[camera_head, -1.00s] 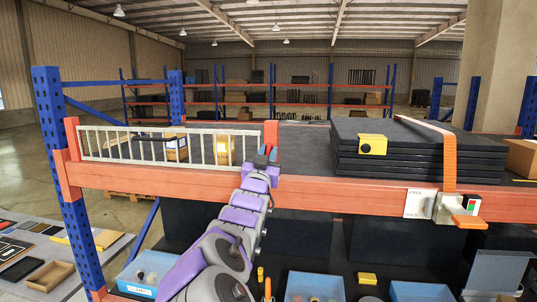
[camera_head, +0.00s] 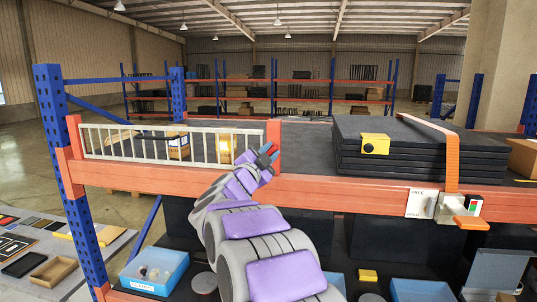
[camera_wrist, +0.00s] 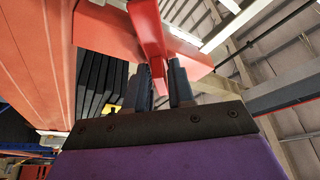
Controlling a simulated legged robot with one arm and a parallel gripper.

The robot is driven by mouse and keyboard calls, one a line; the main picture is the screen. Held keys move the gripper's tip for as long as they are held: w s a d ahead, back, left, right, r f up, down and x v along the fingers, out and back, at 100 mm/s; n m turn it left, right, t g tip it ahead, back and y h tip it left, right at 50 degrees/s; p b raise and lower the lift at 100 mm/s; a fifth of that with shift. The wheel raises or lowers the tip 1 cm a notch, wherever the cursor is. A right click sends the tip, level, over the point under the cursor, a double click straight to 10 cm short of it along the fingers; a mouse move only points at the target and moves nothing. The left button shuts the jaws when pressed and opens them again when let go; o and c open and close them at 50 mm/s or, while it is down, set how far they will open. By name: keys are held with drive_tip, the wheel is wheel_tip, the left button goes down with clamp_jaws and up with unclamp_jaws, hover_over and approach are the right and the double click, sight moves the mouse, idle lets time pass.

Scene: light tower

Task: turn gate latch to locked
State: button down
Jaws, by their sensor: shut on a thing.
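The white gate (camera_head: 200,147) is a barred rail along the left part of the orange shelf beam, closed up against the orange post (camera_head: 273,134) at its right end. The red gate latch (camera_wrist: 150,28) shows between my gripper's dark fingers (camera_wrist: 162,82) in the wrist view, angled across the orange post. In the head view my gripper (camera_head: 267,157) is at the post by the gate's right end, tilted up and right. It is shut on the latch. The fingers hide part of the latch, and I cannot read its locked or free marking.
Black stacked panels (camera_head: 390,160) with a yellow box (camera_head: 374,143) lie right of the post. An orange strap runs over them to a ratchet (camera_head: 448,207) on the beam, beside a white label plate (camera_head: 421,203). Blue bins (camera_head: 155,270) stand below.

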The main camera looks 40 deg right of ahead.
drive_tip(key=m+g, duration=0.1)
drive_tip(key=m, duration=0.1)
drive_tip(key=m+g+y, duration=0.1)
drive_tip(key=m, duration=0.2)
drive_tip(key=shift+d+f+m+g+y, duration=0.15)
drive_tip(key=shift+m+y, duration=0.1)
drive_tip(key=shift+m, duration=0.65)
drive_tip(key=shift+a+m+g+y, duration=0.15)
drive_tip(key=shift+m+y, duration=0.1)
drive_tip(key=shift+m, duration=0.65)
drive_tip(key=shift+d+f, duration=0.15)
drive_tip(key=c, duration=1.4)
unclamp_jaws()
drive_tip(key=shift+s, duration=0.15)
drive_tip(key=shift+o, duration=1.2)
drive_tip(key=shift+s+r, duration=0.35)
drive_tip(key=shift+s, duration=0.15)
drive_tip(key=shift+w+a, duration=0.4)
drive_tip(key=shift+w, duration=0.1)
drive_tip(key=shift+a+f, duration=0.1)
drive_tip(key=shift+a, duration=0.15)
drive_tip(key=b+v, duration=0.2)
drive_tip(key=v, duration=1.5)
drive_tip(key=shift+s+r, duration=0.2)
drive_tip(key=shift+s, duration=0.05)
drive_tip(key=shift+d, duration=0.2)
